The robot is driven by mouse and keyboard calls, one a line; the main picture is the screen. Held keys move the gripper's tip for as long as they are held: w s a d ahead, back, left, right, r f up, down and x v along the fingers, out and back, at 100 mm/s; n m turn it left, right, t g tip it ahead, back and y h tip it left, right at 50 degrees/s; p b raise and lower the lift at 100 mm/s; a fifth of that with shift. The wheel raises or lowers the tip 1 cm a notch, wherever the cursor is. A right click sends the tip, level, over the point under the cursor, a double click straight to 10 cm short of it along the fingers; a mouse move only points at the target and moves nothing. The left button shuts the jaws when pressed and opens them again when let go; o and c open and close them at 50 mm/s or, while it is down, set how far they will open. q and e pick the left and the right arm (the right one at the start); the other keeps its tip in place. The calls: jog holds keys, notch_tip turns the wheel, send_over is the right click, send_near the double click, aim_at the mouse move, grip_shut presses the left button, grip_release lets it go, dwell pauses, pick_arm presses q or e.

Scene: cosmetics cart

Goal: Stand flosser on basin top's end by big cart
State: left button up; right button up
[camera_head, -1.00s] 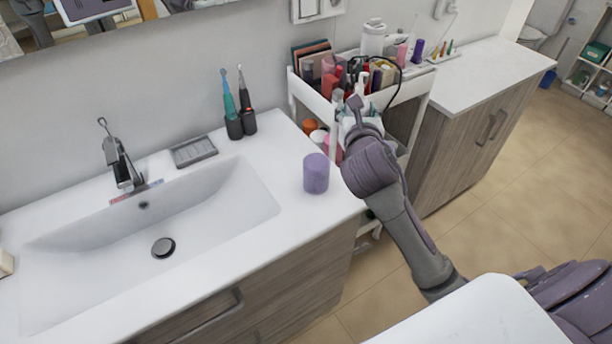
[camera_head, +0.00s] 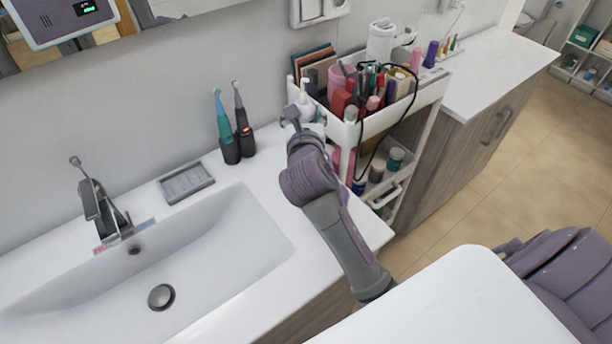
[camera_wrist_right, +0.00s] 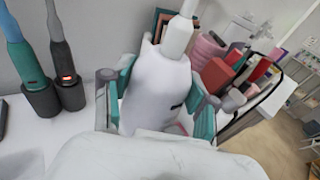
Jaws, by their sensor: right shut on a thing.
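The white flosser (camera_wrist_right: 158,92) is upright in my right gripper (camera_wrist_right: 155,100), between its two teal-padded fingers in the right wrist view. In the head view only the flosser's pale nozzle (camera_head: 305,100) shows clearly above my right gripper (camera_head: 300,120); the wrist hides most of its body. The gripper is over the basin top's (camera_head: 368,228) end by the big cart (camera_head: 425,100), near the back wall. I cannot tell whether the flosser's base touches the top. My left gripper is not in view.
Two electric toothbrushes in dark holders (camera_head: 230,150) stand left of the gripper, with a grey soap dish (camera_head: 187,183) and tap (camera_head: 100,205) beyond. The cart is full of cosmetics, and a black cable (camera_head: 412,97) hangs over its edge. The top's front corner looks clear.

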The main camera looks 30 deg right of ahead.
jog(key=f, duration=0.2)
jog(key=s+f, duration=0.1)
jog(key=f, duration=0.1)
jog(key=shift+f, duration=0.2)
jog(key=shift+f+b, duration=0.25)
jog(key=shift+b, duration=0.05)
jog(key=f, duration=0.3)
jog(key=shift+w+f, duration=0.2)
jog(key=shift+f, duration=0.1)
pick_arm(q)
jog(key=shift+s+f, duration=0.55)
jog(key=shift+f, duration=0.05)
pick_arm(e)
jog(key=shift+f, duration=0.15)
jog(key=o, duration=0.8)
jog(key=shift+f, duration=0.15)
jog(key=o, duration=0.4)
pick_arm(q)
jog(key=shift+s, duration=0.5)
pick_arm(e)
jog(key=shift+o, duration=0.2)
jog(key=shift+s, duration=0.1)
